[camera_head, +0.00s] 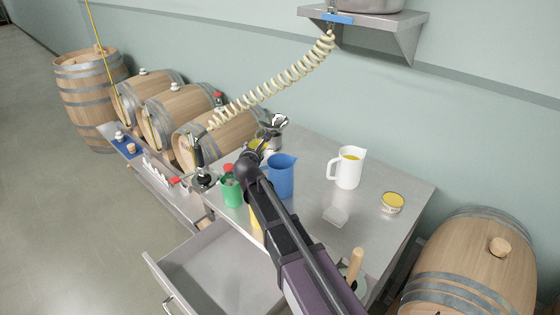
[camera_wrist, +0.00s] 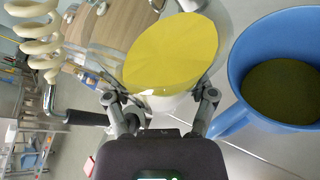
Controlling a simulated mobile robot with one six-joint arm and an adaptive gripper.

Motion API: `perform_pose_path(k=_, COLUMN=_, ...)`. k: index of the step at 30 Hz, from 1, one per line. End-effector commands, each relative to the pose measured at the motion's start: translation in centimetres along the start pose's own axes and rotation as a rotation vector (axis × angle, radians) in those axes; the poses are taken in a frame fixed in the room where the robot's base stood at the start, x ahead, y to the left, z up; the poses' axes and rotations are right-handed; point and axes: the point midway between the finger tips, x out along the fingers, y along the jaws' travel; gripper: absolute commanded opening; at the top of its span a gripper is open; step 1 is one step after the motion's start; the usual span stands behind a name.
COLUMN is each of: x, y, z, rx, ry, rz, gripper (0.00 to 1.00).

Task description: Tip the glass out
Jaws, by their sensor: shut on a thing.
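My gripper (camera_wrist: 160,104) is shut on a clear glass (camera_wrist: 224,55). A yellow surface, which looks like liquid, fills a wide oval of the glass in the wrist view. In the head view my gripper (camera_head: 262,146) is over the back left part of the steel table (camera_head: 310,160), and my arm hides most of the glass. Whether the glass touches the table I cannot tell. A blue jug (camera_head: 281,178) stands just right of my gripper; in the wrist view the jug (camera_wrist: 235,70) holds dark liquid and its handle is near my right finger.
A white jug (camera_head: 347,168) with yellow contents and a round tin (camera_head: 393,203) stand to the right. A green container (camera_head: 231,190) is left of my arm. A coiled hose (camera_head: 270,85) hangs behind. An open drawer (camera_head: 215,270) juts out in front. Barrels (camera_head: 178,108) stand left.

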Motion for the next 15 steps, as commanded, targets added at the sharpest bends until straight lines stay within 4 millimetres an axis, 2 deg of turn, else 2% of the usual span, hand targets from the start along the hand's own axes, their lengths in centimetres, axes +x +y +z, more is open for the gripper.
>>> perform_pose_path(k=15, x=-0.43, y=0.08, z=1.11, rx=0.064, ry=-0.002, rz=0.027, gripper=0.11)
